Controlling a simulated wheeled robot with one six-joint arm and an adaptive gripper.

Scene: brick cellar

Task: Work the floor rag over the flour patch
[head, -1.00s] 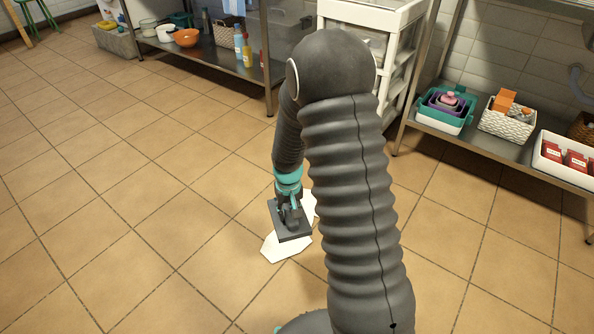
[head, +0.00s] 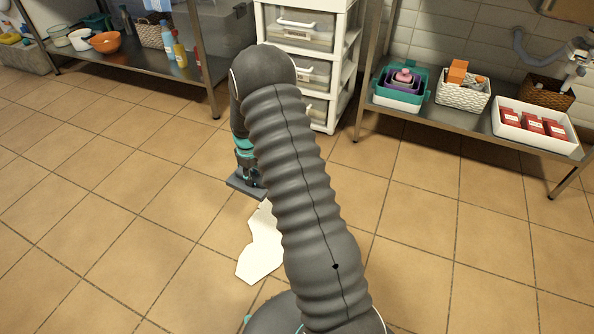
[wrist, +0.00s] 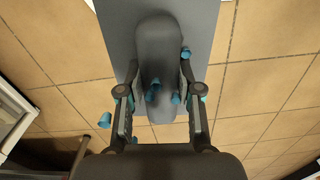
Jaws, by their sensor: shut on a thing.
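The floor rag (head: 240,187) shows as a flat dark grey rectangular pad under my gripper. In the wrist view the pad (wrist: 205,45) carries a rounded grey grip on top. My gripper (head: 250,178) is shut on it, with the fingers on both sides of the grip in the wrist view (wrist: 155,90). The flour patch (head: 261,252) is a white, jagged-edged area on the tiles. The pad lies at its far left end, and I cannot tell whether it overlaps it. My arm hides the patch's right side. The patch does not show in the wrist view.
A white drawer unit (head: 303,45) stands beyond my arm. A metal shelf (head: 130,62) with bowls and bottles is at the back left. Another low shelf (head: 470,120) with baskets and boxes is at the right. The tiled floor (head: 110,180) at the left is clear.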

